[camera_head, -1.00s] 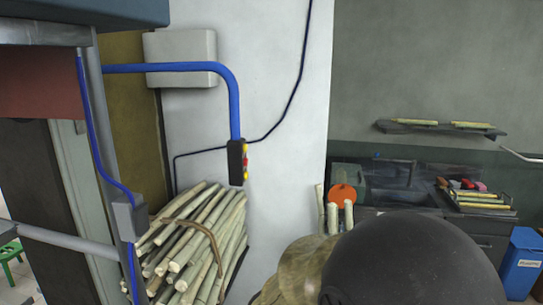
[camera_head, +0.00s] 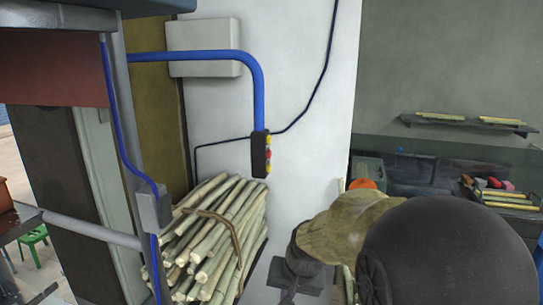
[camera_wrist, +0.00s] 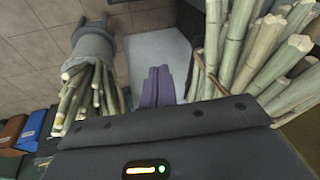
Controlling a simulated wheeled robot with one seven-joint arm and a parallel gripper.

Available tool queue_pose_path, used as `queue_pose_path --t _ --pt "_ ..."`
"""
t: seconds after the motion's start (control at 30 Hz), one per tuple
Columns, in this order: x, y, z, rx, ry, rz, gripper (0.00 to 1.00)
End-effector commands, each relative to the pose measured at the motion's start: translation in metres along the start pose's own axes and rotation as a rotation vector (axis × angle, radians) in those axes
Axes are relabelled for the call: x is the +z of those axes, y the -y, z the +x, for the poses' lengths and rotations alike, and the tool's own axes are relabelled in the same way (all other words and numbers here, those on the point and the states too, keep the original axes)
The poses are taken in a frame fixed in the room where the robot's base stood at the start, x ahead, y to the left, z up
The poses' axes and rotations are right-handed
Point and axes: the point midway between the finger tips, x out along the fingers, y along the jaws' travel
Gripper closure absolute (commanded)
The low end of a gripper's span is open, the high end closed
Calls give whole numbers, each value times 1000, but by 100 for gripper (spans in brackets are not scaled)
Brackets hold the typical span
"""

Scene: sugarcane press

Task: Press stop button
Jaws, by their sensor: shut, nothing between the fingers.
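A black control box (camera_head: 259,156) hangs at the end of a thick blue conduit in front of the white wall in the head view. Small buttons line its right side: a red button (camera_head: 268,154) sits between yellow ones. Which one is the stop button cannot be read. My gripper (camera_wrist: 158,85) shows in the wrist view as two purple fingers shut together, with nothing between them. Cane bundles stand on both sides of it in that view. The control box is not visible in the wrist view, and my fingers cannot be made out in the head view.
A cane bundle (camera_head: 215,240) leans below the control box. A straw hat (camera_head: 348,225) is at the lower middle, beside my dark arm. A grey post and a wall junction box (camera_head: 205,48) are at left. Wall in front of the box's right side looks clear.

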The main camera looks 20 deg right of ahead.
Motion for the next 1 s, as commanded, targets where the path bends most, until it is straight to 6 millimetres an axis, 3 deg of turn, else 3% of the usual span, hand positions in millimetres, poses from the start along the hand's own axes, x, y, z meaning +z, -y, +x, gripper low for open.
queue_pose_path --t 0.03,0.2,0.4,0.5,0.6,0.7,1.0 --pt "-29 0 -14 -40 -29 96 100" --pt "-108 1 -68 -210 -99 360 100" --pt "-183 -6 -150 -440 -188 559 100" --pt "-207 -10 -188 -538 -224 607 100" --pt "-220 -12 -213 -601 -246 628 100" --pt "-224 -12 -223 -628 -253 634 100" --pt "-224 -12 -224 -629 -254 634 100"
